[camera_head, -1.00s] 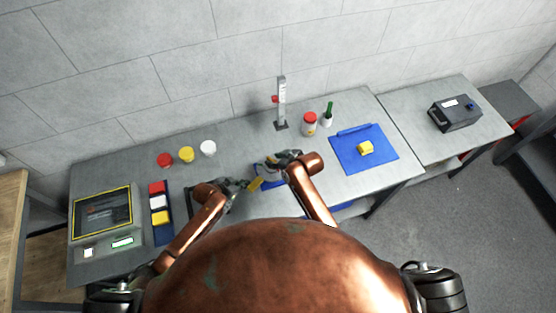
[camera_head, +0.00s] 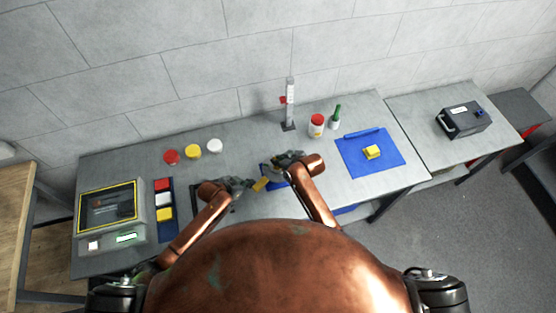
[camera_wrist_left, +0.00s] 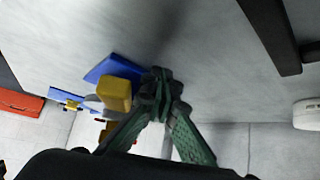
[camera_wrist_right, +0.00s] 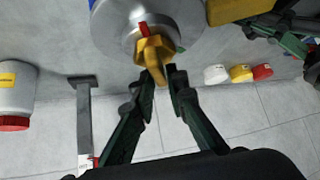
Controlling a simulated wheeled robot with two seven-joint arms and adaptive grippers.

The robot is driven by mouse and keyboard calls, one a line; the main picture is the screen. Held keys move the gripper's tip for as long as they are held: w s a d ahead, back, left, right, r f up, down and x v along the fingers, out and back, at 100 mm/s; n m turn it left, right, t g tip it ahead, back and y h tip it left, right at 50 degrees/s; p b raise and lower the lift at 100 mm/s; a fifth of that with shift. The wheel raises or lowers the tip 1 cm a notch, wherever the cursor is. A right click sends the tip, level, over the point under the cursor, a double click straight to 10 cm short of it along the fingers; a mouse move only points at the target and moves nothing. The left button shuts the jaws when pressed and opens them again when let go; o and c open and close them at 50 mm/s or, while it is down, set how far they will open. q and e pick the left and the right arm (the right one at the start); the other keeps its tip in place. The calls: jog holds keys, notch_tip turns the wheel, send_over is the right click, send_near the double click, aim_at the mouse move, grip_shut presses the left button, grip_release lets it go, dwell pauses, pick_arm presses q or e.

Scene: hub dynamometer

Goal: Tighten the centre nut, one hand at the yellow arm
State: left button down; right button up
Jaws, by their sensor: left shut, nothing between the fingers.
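The dynamometer hub shows in the right wrist view as a grey round disc (camera_wrist_right: 185,22) with the gold centre nut (camera_wrist_right: 152,50) and a red mark on it. My right gripper (camera_wrist_right: 163,82) has its fingers on either side of the nut's gold part, which fills the gap between the tips. The yellow arm (camera_wrist_right: 232,8) sticks out beside the disc; its block end shows in the left wrist view (camera_wrist_left: 115,94). My left gripper (camera_wrist_left: 162,88) is shut and empty, close beside that block; contact is unclear. In the head view, my grippers hide most of the hub.
A console with a screen (camera_head: 110,211) stands at the left, beside red, white and yellow blocks on a blue tray (camera_head: 174,227). Red, yellow and white caps (camera_head: 193,151), an upright post (camera_head: 290,105), a red-lidded jar (camera_head: 317,126) and a blue mat (camera_head: 355,160) lie behind and right.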

grip_shut()
